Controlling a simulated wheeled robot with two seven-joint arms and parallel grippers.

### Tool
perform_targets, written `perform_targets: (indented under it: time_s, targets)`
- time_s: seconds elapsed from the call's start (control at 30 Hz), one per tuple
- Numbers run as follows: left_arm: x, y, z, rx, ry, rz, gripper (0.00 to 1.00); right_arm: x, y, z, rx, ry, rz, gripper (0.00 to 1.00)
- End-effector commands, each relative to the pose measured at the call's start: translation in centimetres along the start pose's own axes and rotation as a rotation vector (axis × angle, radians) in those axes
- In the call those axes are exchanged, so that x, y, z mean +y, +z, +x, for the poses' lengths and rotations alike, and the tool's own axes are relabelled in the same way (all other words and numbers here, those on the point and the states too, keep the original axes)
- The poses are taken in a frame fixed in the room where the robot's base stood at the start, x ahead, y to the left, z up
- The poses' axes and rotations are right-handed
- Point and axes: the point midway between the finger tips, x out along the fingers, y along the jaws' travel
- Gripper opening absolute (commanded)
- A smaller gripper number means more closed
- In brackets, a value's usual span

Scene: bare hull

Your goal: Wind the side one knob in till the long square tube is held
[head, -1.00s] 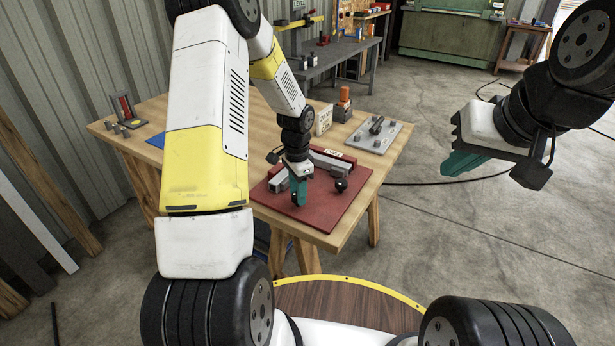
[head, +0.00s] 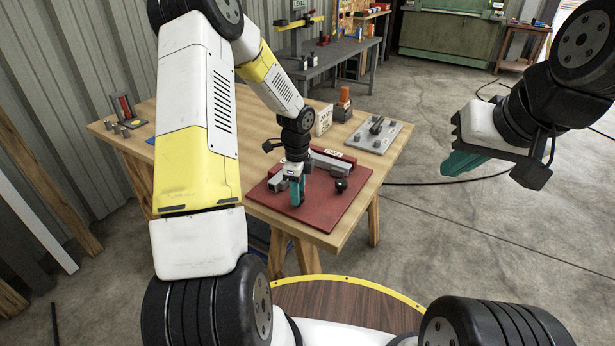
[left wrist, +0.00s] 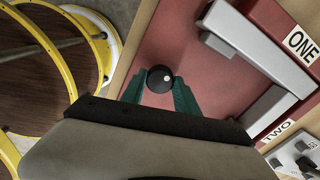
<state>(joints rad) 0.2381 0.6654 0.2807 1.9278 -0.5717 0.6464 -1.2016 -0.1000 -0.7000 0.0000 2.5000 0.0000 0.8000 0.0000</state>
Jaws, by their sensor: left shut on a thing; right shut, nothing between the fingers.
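My left gripper (head: 297,200) points down over the red mat (head: 325,215) on the wooden table. In the left wrist view its green fingers (left wrist: 160,88) are shut on a round black knob (left wrist: 159,77). The knob's screw and the gap at its far end are hidden. Grey square-section bars lie beside it: a pale one (left wrist: 245,38) near the label ONE (left wrist: 300,43), and another (left wrist: 272,108) near the label TWO. I cannot tell whether the tube is touched or gripped. A second black knob (head: 341,185) stands right of my left gripper. My right gripper (head: 462,162) is shut and empty, out over the floor.
A grey plate with fittings (head: 375,135), an orange-topped item (head: 343,103) and a white sign (head: 323,120) stand at the table's back right. A red-and-dark stand (head: 123,108) with small pegs is at the back left. The table's front left is mostly bare.

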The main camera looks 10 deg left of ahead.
Motion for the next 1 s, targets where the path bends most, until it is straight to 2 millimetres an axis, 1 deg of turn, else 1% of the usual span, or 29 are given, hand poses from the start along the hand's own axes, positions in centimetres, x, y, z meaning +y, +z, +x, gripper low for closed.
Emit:
perform_targets:
  time_s: [0.23,0.63,0.67,0.73,0.77,1.0]
  targets:
    - [-0.17,0.01,-0.11,0.000,-0.005,0.046,0.00,0.00,0.00,0.00,0.000,0.000,0.000,0.00]
    - [-0.17,0.01,-0.11,0.000,-0.005,0.050,0.00,0.00,0.00,0.00,0.000,0.000,0.000,0.00]
    - [-0.17,0.01,-0.11,0.000,-0.005,0.050,0.41,0.00,0.00,0.00,0.000,0.000,0.000,0.00]
    - [-0.15,0.00,-0.09,0.000,-0.004,0.050,0.55,0.00,0.00,0.00,0.000,0.000,0.000,0.00]
    - [-0.14,0.00,-0.09,0.000,-0.004,0.050,0.59,0.00,0.00,0.00,0.000,0.000,0.000,0.00]
    - [-0.05,-0.01,-0.03,0.000,-0.002,0.050,0.59,0.00,0.00,0.00,0.000,0.000,0.000,0.00]
